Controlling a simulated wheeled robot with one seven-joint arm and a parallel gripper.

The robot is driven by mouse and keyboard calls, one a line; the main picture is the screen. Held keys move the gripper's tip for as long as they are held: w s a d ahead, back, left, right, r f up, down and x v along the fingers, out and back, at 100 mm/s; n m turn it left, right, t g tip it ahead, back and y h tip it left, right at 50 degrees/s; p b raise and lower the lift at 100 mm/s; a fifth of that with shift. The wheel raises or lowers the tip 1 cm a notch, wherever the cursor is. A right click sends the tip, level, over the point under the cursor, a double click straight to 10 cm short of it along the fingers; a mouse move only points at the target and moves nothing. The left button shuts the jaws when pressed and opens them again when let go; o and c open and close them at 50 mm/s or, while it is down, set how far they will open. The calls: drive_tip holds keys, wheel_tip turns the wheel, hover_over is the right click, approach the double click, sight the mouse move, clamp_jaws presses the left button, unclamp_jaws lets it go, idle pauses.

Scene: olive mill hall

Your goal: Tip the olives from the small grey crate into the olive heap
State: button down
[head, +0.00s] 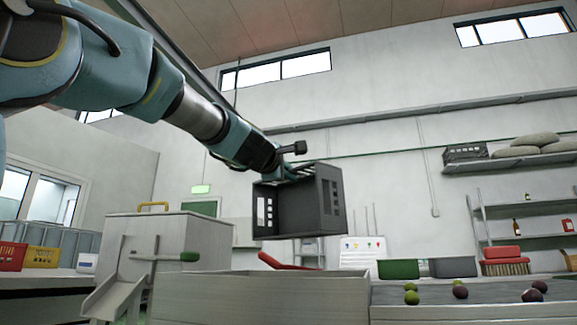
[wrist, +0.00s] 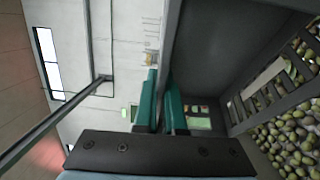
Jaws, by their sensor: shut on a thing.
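The small grey crate (head: 328,203) hangs in the air in the head view, turned on its side with its open side facing the camera. The part of its inside that shows looks bare. My gripper (head: 297,171) is shut on its upper wall. In the wrist view the teal fingers of my gripper (wrist: 160,104) sit either side of the wall of the crate (wrist: 203,55). The olive heap (wrist: 292,140) shows at right in the wrist view, beyond the crate's slotted wall and partly through its slots. In the head view the front boards hide the heap.
A pale wooden bin front (head: 262,298) stands below the crate. Several loose olives (head: 459,291) lie on the ledge at right. A grey machine (head: 160,250) with a green-handled lever stands at left. A red brush (head: 503,262) and a green box (head: 398,269) stand behind at right.

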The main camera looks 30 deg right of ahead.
drive_tip(key=shift+w+d+r+m+g+y+p, duration=0.25)
drive_tip(key=shift+d+p, duration=0.35)
drive_tip(key=shift+p, duration=1.55)
drive_tip(key=shift+w+d+r+m+g+y+p, duration=0.15)
drive_tip(key=shift+d+r+g+y+p, duration=0.3)
drive_tip(key=shift+p, duration=1.7)
drive_tip(key=d+p, duration=0.1)
drive_tip(key=p, duration=0.3)
drive_tip(key=shift+d+p, duration=0.1)
drive_tip(key=shift+p, duration=0.25)
drive_tip(key=shift+w+d+y+p, duration=0.15)
drive_tip(key=shift+y+p, duration=0.15)
drive_tip(key=shift+p, duration=0.2)
drive_tip(key=p, duration=0.2)
drive_tip(key=d+p, duration=0.1)
drive_tip(key=p, duration=0.2)
drive_tip(key=shift+w+d+r+m+y+p, duration=0.1)
drive_tip(key=shift+w+r+m+y+p, duration=0.05)
drive_tip(key=shift+r+m+y+p, duration=0.2)
drive_tip(key=shift+d+g+p, duration=0.2)
drive_tip(key=shift+g+p, duration=0.2)
drive_tip(key=shift+p, duration=0.55)
drive_tip(key=p, duration=0.2)
drive_tip(key=d+y+p, duration=0.1)
drive_tip(key=p, duration=0.2)
drive_tip(key=shift+w+d+p, duration=0.1)
drive_tip(key=shift+w+p, duration=0.15)
drive_tip(key=shift+p, duration=0.1)
